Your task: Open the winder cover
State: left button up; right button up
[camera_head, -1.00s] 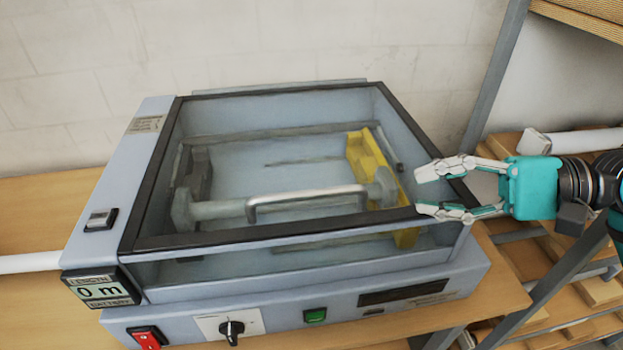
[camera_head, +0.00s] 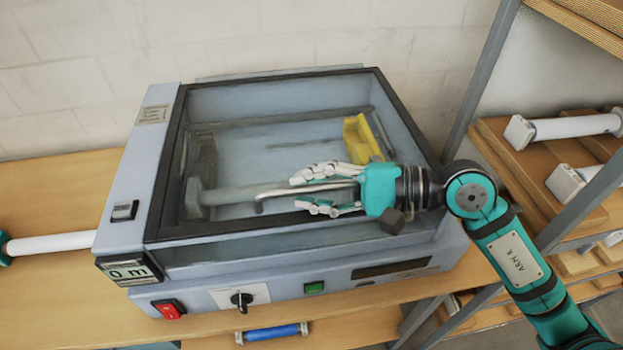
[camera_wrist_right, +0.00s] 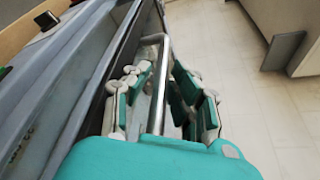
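The winder cover is a clear lid with a dark frame (camera_head: 262,232) on top of the grey laminator (camera_head: 440,262). It lies closed over the winder compartment. A bent metal handle (camera_head: 274,194) is on the cover. My right gripper (camera_head: 308,192) is over the cover at the handle, with its fingers pointing left. In the right wrist view the handle bar (camera_wrist_right: 158,85) runs between the spread fingers, with gaps visible beside it. The gripper hides the right part of the handle in the head view. I cannot make out my left gripper.
A display reading 0 m (camera_head: 128,270), a red switch (camera_head: 169,309) and a knob (camera_head: 241,300) are on the machine's front. A white tube (camera_head: 50,243) lies left. A shelf post (camera_head: 480,85) stands close on the right. A blue roll (camera_head: 272,332) lies below.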

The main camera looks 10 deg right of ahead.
grip_shut()
pick_arm(q)
jog(key=shift+s, duration=0.3)
jog(key=shift+w, duration=0.1)
pick_arm(e)
jog(key=shift+r, duration=0.25)
pick_arm(q)
notch_tip(320, 180, up, 10)
jog(key=p, duration=0.9)
jog(key=shift+p, duration=0.35)
pick_arm(e)
jog(key=w+r+m+g, duration=0.1)
jog(key=w+r, duration=0.4)
jog(key=r, duration=0.6)
jog(key=w+r+m+g, duration=0.1)
jog(key=w+r, duration=0.4)
jog(key=r, duration=0.7)
jog(key=shift+m+h, duration=0.4)
jog(key=shift+m, duration=0.2)
pick_arm(q)
jog(key=shift+f, duration=0.1)
